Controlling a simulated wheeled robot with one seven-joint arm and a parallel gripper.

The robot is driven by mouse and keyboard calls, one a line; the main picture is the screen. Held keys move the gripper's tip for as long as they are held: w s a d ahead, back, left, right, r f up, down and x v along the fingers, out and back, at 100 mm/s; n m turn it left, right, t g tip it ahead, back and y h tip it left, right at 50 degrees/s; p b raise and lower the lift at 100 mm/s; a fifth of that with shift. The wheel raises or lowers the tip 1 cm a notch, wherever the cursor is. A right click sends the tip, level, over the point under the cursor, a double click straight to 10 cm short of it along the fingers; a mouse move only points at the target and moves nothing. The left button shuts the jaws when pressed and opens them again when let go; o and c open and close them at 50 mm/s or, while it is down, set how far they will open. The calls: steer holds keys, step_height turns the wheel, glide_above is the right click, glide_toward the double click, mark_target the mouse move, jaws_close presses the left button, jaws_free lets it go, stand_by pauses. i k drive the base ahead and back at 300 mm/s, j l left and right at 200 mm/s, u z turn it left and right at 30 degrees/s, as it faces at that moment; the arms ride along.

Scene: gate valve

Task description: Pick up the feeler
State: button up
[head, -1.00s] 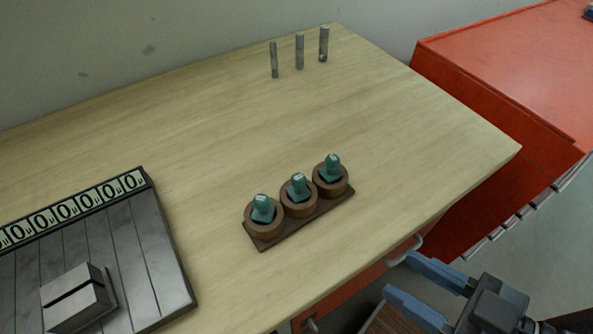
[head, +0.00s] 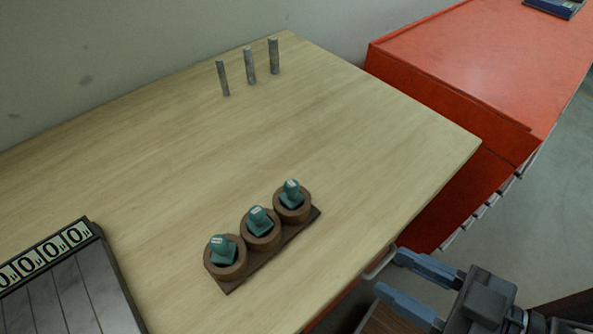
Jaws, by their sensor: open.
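I cannot make out with certainty which thing is the feeler. Three green pieces with pale tops sit in round wooden cups (head: 225,257) on a dark wooden strip on the bench. Three slim grey posts (head: 249,67) stand upright at the back of the bench. A dark blue flat item (head: 553,7), cut by the frame's top edge, lies on the red cabinet. My gripper (head: 391,272), with blue fingers, is open and empty by the bench's right front edge, apart from all of these.
The wooden bench top (head: 330,130) is clear between the posts and the cups. A grey slatted board (head: 65,295) with a row of zero labels lies at the lower left. A red drawer cabinet (head: 455,65) stands right of the bench, with grey floor beyond.

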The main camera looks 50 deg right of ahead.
mark_target(258, 222)
steer(key=j+z, duration=0.2)
steer(key=j, duration=0.2)
steer(key=k+j+z, duration=0.15)
steer(key=j, duration=0.2)
steer(key=k+j+z, duration=0.2)
steer(key=j, duration=0.2)
steer(key=j+z, duration=0.15)
steer(key=j, duration=0.25)
steer(key=k+j+z, duration=0.2)
steer(key=i+j, duration=0.05)
steer(key=j, duration=0.05)
